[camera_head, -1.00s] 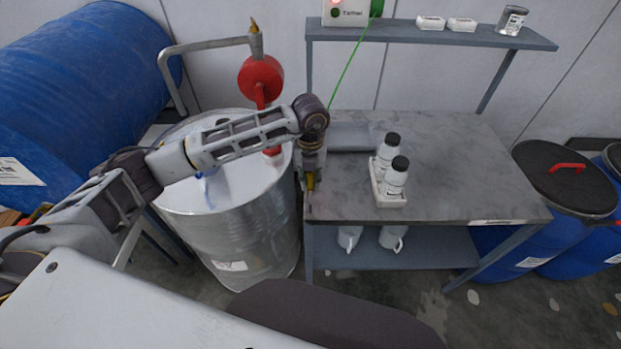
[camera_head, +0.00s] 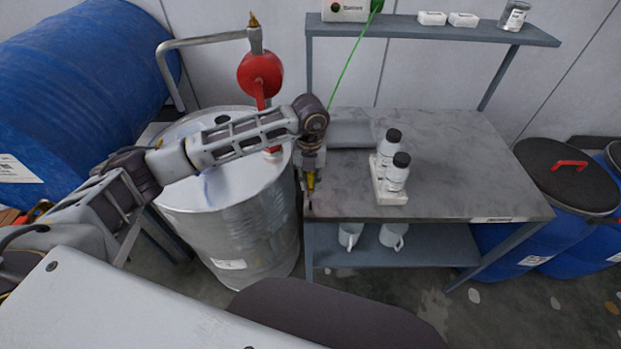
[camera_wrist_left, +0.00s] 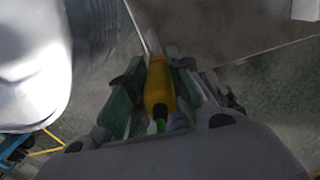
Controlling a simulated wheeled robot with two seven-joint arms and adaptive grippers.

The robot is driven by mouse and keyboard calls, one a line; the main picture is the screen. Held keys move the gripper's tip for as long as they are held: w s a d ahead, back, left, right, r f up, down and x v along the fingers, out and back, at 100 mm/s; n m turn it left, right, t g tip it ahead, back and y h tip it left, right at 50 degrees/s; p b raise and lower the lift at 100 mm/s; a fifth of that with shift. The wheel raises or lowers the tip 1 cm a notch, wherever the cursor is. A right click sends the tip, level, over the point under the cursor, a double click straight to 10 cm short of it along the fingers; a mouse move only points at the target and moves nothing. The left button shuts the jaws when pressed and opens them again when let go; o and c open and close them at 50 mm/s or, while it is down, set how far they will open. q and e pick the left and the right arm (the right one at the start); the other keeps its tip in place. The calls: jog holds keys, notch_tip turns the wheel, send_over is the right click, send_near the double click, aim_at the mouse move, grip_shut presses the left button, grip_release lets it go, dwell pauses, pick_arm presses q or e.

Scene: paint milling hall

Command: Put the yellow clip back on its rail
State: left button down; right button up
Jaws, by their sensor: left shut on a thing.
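The yellow clip (camera_head: 311,181) is held in my left gripper (camera_head: 311,190), at the left edge of the grey workbench. The wrist view shows the clip (camera_wrist_left: 159,85) between the two fingers of the left gripper (camera_wrist_left: 156,78), which are shut on it. A green cable (camera_head: 348,69) runs from the box on the shelf down towards the clip. A green end of it shows behind the clip in the wrist view. A thin pale bar lies just beyond the clip in the wrist view; I cannot tell if it is the rail or if they touch. My right gripper is out of view.
A metal drum (camera_head: 231,240) with a red pump (camera_head: 260,75) stands close left of the gripper. On the bench (camera_head: 450,170) are two white bottles in a tray (camera_head: 390,198). The shelf (camera_head: 430,30) above holds a box (camera_head: 345,10). Blue drums stand right.

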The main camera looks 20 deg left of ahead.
pick_arm(q)
jog(key=shift+f+b, duration=0.5)
jog(key=shift+f, duration=0.2)
jog(key=c, duration=1.2)
grip_release()
jog(key=shift+r, duration=5.95)
